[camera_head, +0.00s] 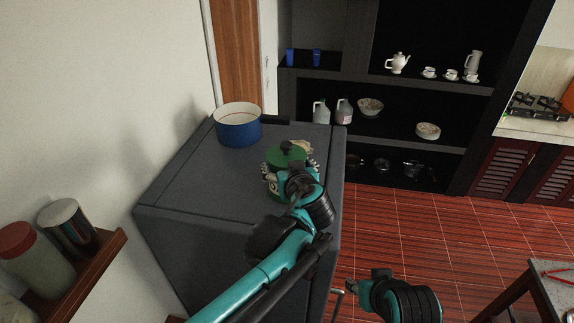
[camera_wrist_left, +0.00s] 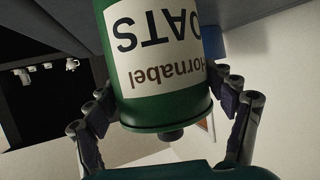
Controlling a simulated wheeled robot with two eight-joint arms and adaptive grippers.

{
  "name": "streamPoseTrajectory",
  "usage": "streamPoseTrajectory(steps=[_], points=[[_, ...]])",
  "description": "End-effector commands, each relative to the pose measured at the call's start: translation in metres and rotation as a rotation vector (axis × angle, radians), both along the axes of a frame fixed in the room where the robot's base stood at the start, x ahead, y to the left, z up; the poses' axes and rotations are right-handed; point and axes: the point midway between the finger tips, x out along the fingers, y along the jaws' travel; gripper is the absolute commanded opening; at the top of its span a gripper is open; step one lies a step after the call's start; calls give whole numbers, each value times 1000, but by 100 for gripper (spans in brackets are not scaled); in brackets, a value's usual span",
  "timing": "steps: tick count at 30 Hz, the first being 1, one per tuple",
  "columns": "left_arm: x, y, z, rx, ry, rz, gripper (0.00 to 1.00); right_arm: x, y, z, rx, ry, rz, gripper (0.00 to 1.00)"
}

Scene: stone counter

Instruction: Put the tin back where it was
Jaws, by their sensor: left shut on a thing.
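The tin is a green cylinder with a dark-knobbed green lid (camera_head: 287,153) and a white label reading Hornabel Oats. In the head view it appears over the dark grey cabinet top, partly hidden by my left gripper (camera_head: 290,172). In the left wrist view the tin (camera_wrist_left: 160,75) looks upside down, between the two fingers of my left gripper (camera_wrist_left: 168,112), which is shut on it. I cannot tell whether its base touches the cabinet top. My right gripper (camera_head: 377,283) is at the lower right over the floor; its fingers are not clear.
A blue pot (camera_head: 238,130) stands on the grey cabinet (camera_head: 190,180), left of the tin. A wooden wall shelf (camera_head: 85,275) at the lower left holds a red-lidded jar (camera_head: 35,258) and a dark can (camera_head: 67,228). Black shelves with dishes stand behind. The cabinet's left top is clear.

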Motion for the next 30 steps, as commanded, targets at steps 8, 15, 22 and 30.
streamPoseTrajectory(steps=[8, 15, 22, 30], points=[[0, 0, 0, 0, 0, 0, 100, 0, 0, 0, 0, 0, 0, 42], [-3, -1, 2, 1, 0, -1, 100, 0, 0, 0, 0, 0, 0, 42], [-40, -9, 15, 0, 0, -4, 100, 0, 0, -6, 0, 0, 0, 42], [-90, -19, 36, 1, 0, -4, 100, 0, 0, -12, 0, 0, 0, 42]])
